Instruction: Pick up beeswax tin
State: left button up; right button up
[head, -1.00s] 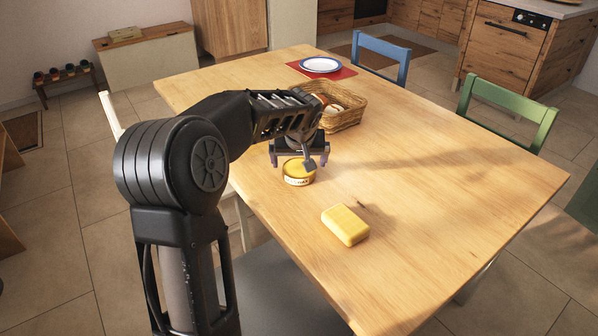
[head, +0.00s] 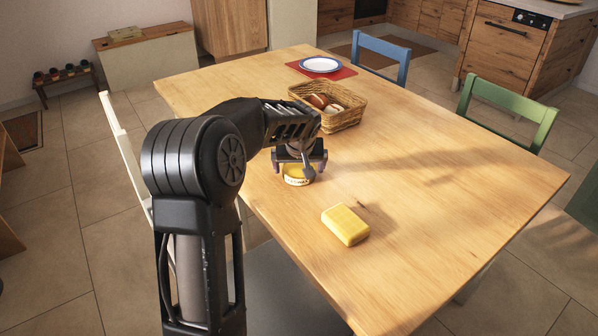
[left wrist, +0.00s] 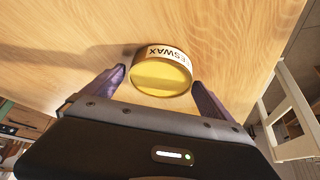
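The beeswax tin (head: 297,180) is a short round yellow tin with a pale lettered label, standing on the wooden table. In the left wrist view the tin (left wrist: 162,74) shows its yellow lid and part of the word on its side. My left gripper (head: 299,172) is over the tin, pointing down, and hides part of it in the head view. In the left wrist view its fingers (left wrist: 158,85) are apart, one on each side of the tin, with a gap visible at least on the left. My right gripper is not in view.
A yellow sponge-like block (head: 345,225) lies on the table nearer to me. A wicker basket (head: 343,118) with several items stands behind the tin. A plate (head: 320,64) on a red mat is at the far end. The table's right half is clear.

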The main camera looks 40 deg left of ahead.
pick_arm(q)
jog(key=c, duration=1.8)
